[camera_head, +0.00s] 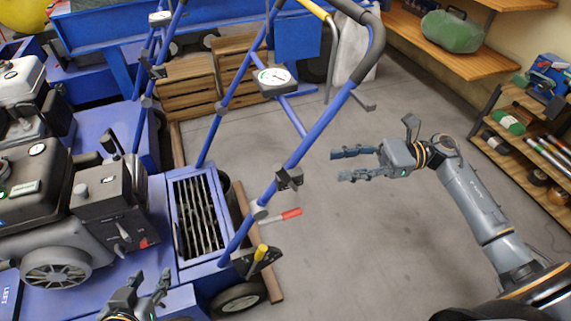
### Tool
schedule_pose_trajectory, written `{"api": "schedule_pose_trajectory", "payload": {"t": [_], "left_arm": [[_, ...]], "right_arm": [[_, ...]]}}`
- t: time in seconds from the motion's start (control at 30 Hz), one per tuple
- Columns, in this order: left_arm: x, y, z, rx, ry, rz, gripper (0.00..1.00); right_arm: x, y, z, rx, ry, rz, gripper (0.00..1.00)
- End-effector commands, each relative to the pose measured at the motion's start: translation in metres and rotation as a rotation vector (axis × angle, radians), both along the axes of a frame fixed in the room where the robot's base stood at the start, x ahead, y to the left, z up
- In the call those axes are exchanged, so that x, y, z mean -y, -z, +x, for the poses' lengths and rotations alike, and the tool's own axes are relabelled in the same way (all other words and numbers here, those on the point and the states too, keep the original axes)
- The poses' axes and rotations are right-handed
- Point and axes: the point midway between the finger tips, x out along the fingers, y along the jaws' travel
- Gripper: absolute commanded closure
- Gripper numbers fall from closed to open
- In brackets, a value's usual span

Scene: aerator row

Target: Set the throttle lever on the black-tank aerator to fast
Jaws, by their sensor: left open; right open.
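The black-tank aerator fills the lower left, with its black tank (30,182) on a blue deck (85,290). A dark engine panel (105,200) carries a small grey lever (122,238) and a red switch (144,243). A dial plate (274,78) sits on the blue handle. A red-gripped lever (288,214) and a yellow-knobbed lever (262,252) are on the handle's lower part. I cannot tell which part is the throttle lever. My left gripper (150,282) is open and empty at the bottom edge, in front of the engine. My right gripper (338,165) is open, right of the handle, touching nothing.
A second aerator with a pale tank (20,78) stands behind, with its own dial (160,18). The blue handle tubes (318,132) rise between my grippers. Wooden crates (188,88) stand behind. Shelves (520,150) line the right wall. The grey floor (350,240) is clear.

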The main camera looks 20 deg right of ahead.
Motion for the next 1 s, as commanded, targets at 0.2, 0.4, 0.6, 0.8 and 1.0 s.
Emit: {"api": "schedule_pose_trajectory", "payload": {"t": [0.2, 0.4, 0.6, 0.8, 1.0], "left_arm": [[-0.001, 0.000, -0.002, -0.009, -0.001, 0.002, 0.58], [-0.003, 0.004, -0.007, -0.040, -0.004, 0.009, 0.58], [-0.004, 0.008, -0.011, -0.067, -0.005, 0.015, 0.58], [-0.005, 0.010, -0.013, -0.082, -0.007, 0.018, 0.58], [-0.006, 0.011, -0.015, -0.093, -0.008, 0.021, 0.58]], "right_arm": [[-0.016, 0.000, -0.001, 0.018, -0.022, -0.016, 0.59], [-0.057, -0.001, 0.004, 0.018, -0.022, -0.013, 0.59], [-0.098, -0.001, 0.011, 0.017, -0.020, -0.011, 0.59], [-0.126, 0.000, 0.015, 0.016, -0.019, -0.012, 0.59], [-0.135, 0.000, 0.017, 0.014, -0.018, -0.014, 0.59]]}}
